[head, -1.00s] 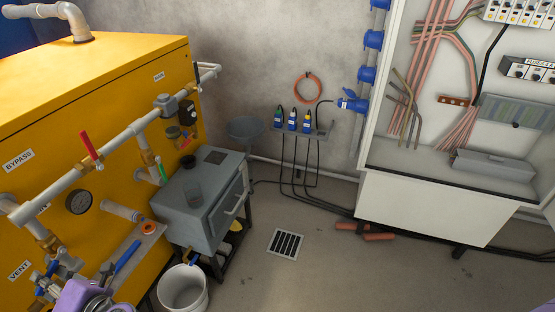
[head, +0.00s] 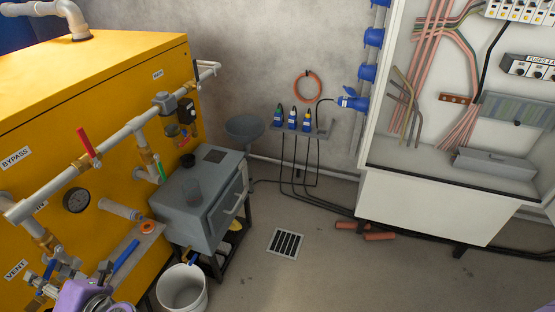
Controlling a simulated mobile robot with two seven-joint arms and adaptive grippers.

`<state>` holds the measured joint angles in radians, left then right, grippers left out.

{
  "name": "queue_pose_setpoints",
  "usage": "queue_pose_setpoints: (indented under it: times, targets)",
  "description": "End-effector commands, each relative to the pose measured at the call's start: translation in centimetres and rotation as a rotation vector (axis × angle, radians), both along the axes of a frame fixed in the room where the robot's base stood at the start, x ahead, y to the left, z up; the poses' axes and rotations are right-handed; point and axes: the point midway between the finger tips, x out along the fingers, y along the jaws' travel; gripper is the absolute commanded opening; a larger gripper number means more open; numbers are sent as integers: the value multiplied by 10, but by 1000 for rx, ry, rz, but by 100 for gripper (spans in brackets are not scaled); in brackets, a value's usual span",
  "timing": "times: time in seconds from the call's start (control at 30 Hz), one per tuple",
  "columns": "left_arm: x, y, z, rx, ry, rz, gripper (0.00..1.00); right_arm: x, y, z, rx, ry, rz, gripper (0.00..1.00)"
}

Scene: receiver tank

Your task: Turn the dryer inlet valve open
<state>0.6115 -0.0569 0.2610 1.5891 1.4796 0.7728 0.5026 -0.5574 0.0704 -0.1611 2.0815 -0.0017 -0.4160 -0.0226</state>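A horizontal grey pipe run (head: 112,145) with valves crosses the front of the yellow tank (head: 120,60). A red lever (head: 86,142) stands up from the pipe near the BYPASS label (head: 16,157). A green lever (head: 161,170) hangs on a brass valve at the right. Small blue handles (head: 49,269) show at the lower left near the VENT label (head: 15,269). I cannot read which valve is the dryer inlet. My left gripper (head: 100,300), with purple and grey parts, is at the bottom left edge, low before the tank; its fingers are not clear. My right gripper is out of view.
A grey box on a stand (head: 205,205) and a white bucket (head: 183,290) stand right of the tank. A shelf with a blue-handled item (head: 125,256) is close to my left arm. A white cabinet (head: 430,208) is at right. Floor around the drain grate (head: 285,243) is clear.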

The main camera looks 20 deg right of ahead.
Motion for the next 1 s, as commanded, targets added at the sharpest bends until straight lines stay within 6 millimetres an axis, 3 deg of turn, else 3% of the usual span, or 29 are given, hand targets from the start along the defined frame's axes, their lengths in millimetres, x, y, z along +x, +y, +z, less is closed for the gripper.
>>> queue_pose_setpoints:
  times: [0.1, 0.2, 0.37, 0.8, 1.0]
  targets:
    - [0, 0, 0, 1, -1, 1, 32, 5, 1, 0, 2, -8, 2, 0]
    - [-1, -1, 0, 0, 0, 0, 32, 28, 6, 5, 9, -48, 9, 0]
    - [-13, -15, -2, -3, 2, 0, 32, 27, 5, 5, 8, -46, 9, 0]
    - [-69, -80, -1, -2, 1, 0, 32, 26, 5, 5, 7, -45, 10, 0]
    - [-78, -91, 0, 0, 0, 0, 32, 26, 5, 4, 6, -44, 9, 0]
